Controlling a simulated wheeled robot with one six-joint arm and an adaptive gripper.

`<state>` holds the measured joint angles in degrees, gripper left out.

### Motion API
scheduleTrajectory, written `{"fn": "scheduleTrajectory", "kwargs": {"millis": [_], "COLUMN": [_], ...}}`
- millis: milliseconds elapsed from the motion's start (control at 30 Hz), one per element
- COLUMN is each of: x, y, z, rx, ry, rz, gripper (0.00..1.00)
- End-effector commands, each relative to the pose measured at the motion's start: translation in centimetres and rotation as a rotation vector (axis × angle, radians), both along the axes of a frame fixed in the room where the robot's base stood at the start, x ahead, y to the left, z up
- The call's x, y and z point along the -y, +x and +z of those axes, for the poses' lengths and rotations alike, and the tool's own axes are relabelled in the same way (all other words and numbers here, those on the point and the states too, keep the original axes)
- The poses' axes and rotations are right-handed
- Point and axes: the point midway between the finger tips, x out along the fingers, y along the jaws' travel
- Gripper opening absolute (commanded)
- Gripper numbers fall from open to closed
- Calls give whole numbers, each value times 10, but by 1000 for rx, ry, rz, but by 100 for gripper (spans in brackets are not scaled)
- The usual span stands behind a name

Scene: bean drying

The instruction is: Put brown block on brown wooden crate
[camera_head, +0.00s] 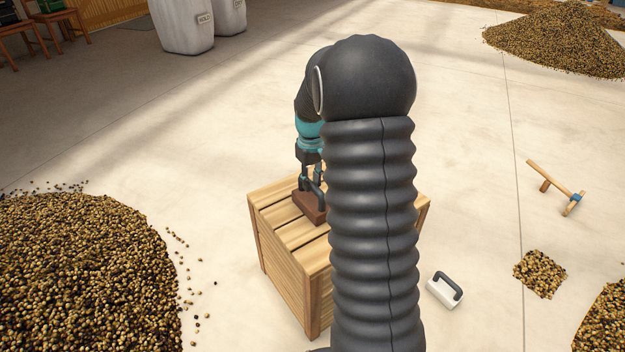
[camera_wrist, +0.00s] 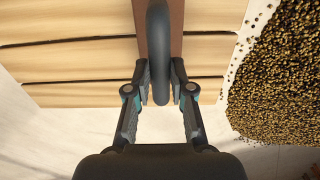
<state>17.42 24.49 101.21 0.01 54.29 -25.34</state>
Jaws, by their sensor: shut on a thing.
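The brown block (camera_head: 309,206) is at the top of the wooden crate (camera_head: 290,282), near the middle of its slatted surface. It has a dark handle (camera_wrist: 158,50) along its top. My gripper (camera_head: 313,188) is shut on this handle, one finger on each side, as the wrist view (camera_wrist: 159,90) shows. The brown block also shows in the wrist view (camera_wrist: 176,18), with the crate's light slats (camera_wrist: 75,65) below it. I cannot tell whether the block touches the slats. My arm hides the crate's right part in the head view.
A large bean pile (camera_head: 80,275) lies left of the crate. A white block with a dark handle (camera_head: 445,290), a small bean patch (camera_head: 540,274) and a wooden tool (camera_head: 556,187) lie on the floor at right. Pale sacks (camera_head: 185,25) stand at the back. Open floor lies between.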

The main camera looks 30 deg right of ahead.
Motion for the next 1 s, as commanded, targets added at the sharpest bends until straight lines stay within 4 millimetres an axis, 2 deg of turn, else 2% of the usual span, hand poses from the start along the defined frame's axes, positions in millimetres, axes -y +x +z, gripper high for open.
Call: {"fn": "scheduleTrajectory", "kwargs": {"millis": [267, 300, 400, 767, 867, 1000], "x": [0, 0, 1, 0, 0, 0], "y": [0, 0, 0, 0, 1, 1], "z": [-2, -3, -2, 2, 12, 37], "rx": [2, 0, 0, 1, 3, 4], "ry": [-1, 0, 0, 0, -1, -1], "rz": [0, 0, -1, 0, 0, 0], "gripper": [0, 27, 47, 47, 47, 47]}}
